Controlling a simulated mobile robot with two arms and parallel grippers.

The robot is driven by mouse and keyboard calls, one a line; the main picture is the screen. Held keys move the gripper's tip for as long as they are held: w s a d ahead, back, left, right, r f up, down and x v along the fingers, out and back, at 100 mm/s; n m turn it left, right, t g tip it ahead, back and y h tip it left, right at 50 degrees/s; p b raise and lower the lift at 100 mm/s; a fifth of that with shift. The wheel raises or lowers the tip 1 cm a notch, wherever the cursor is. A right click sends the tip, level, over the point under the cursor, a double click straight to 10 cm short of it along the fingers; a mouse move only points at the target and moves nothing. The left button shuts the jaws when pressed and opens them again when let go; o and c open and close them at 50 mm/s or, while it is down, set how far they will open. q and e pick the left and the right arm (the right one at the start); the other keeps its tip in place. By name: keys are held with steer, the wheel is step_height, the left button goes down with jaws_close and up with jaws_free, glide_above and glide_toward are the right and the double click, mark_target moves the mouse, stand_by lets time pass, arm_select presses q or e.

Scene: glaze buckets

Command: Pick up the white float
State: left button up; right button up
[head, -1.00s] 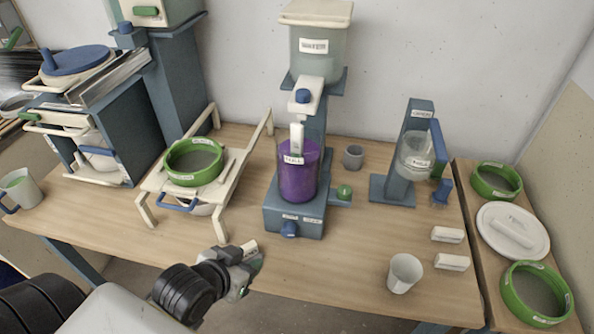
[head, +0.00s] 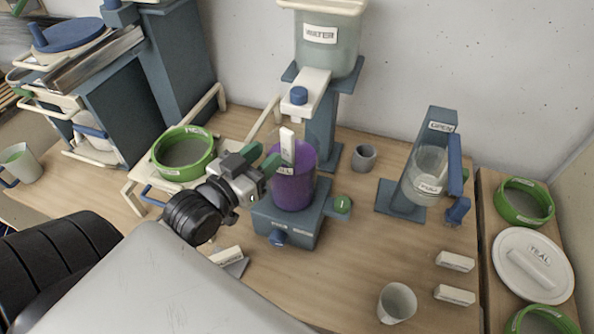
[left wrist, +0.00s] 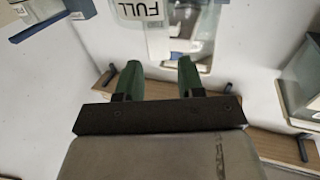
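The white float (head: 288,147) is a thin upright white bar standing in the purple-filled clear bucket (head: 294,182), its upper end above the rim. The bucket stands on a blue-grey base under the water tank. My left gripper (head: 262,159) comes in from the left at the height of the float's upper part. Its green fingers are apart, and their tips are just left of the float. Whether they touch it cannot be told. In the left wrist view the two fingers (left wrist: 160,78) show a clear gap; I cannot make out the float there. My right gripper is not in view.
The water tank (head: 326,45) and its spout overhang the bucket. A green sieve (head: 184,168) on a cream stand is left of my gripper. A grey cup (head: 364,157) and a blue stand (head: 430,150) with a "FULL" container are to the right. A white cup (head: 397,303) is at front right.

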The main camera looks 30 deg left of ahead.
mark_target(285, 140)
arm_select(q)
steer(key=w, duration=0.3)
steer(key=shift+d+r+p, duration=0.15)
steer(key=shift+d+p, duration=0.05)
steer(key=shift+p, duration=0.2)
steer(key=shift+w, duration=0.25)
steer(key=w, duration=0.1)
steer(key=w+p, duration=0.1)
steer(key=w, duration=0.1)
steer(key=w+p, duration=0.1)
steer(key=shift+w+d, duration=0.2)
steer(key=shift+d, duration=0.15)
steer(key=shift+w+d+f, duration=0.1)
steer(key=shift+w+f, duration=0.1)
steer(key=shift+w, duration=0.25)
steer(key=shift+s, duration=0.1)
steer(key=shift+c, duration=1.2)
jaws_close()
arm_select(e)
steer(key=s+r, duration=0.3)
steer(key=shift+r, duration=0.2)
